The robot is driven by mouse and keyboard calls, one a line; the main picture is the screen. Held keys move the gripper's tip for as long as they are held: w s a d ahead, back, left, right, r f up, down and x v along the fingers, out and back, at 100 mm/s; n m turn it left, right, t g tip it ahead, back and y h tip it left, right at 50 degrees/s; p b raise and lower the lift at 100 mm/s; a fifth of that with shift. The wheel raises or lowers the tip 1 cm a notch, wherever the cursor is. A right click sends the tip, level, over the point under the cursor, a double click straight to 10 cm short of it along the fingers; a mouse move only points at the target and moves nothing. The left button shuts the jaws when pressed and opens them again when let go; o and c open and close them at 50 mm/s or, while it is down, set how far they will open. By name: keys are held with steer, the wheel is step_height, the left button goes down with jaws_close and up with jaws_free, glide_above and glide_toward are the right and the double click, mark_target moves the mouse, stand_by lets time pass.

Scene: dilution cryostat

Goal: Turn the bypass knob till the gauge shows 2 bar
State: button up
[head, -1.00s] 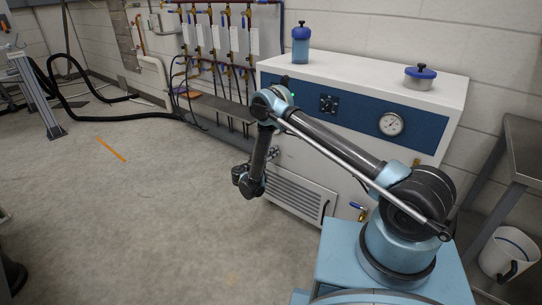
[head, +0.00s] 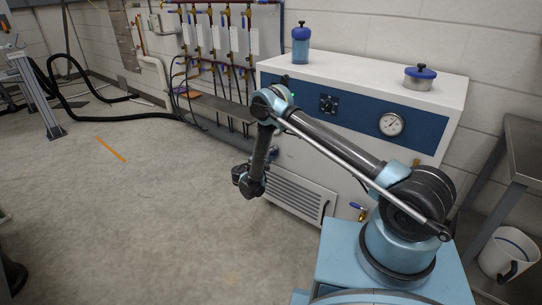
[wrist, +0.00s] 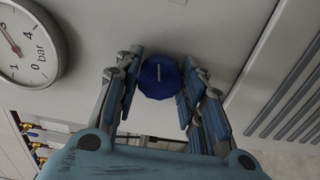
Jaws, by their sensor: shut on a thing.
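A round blue knob (wrist: 158,76) with a pale pointer mark sits on a light panel in the wrist view. My gripper (wrist: 163,72) has its fingers on both sides of the knob and is shut on it. A white gauge (wrist: 28,45) marked in bar is at the upper left of the wrist view, cut off by the frame edge. Its red needle points to the upper left, away from the 0 and 4 marks; I cannot read the exact value. In the head view my arm hides this knob and gauge.
The white cabinet (head: 445,92) carries another gauge (head: 391,124) on its blue panel. A blue-lidded bottle (head: 300,45) and a pot (head: 419,79) stand on top. A louvred grille (head: 295,195) and a blue-handled valve (head: 357,206) are low on the front.

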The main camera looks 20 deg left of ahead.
steer(key=shift+s+a+n, duration=0.1)
steer(key=shift+n, duration=3.1)
steer(key=o, duration=1)
steer(key=shift+o, duration=0.2)
steer(key=v, duration=1.1)
steer(key=shift+s, duration=0.4)
steer(key=shift+a, duration=0.1)
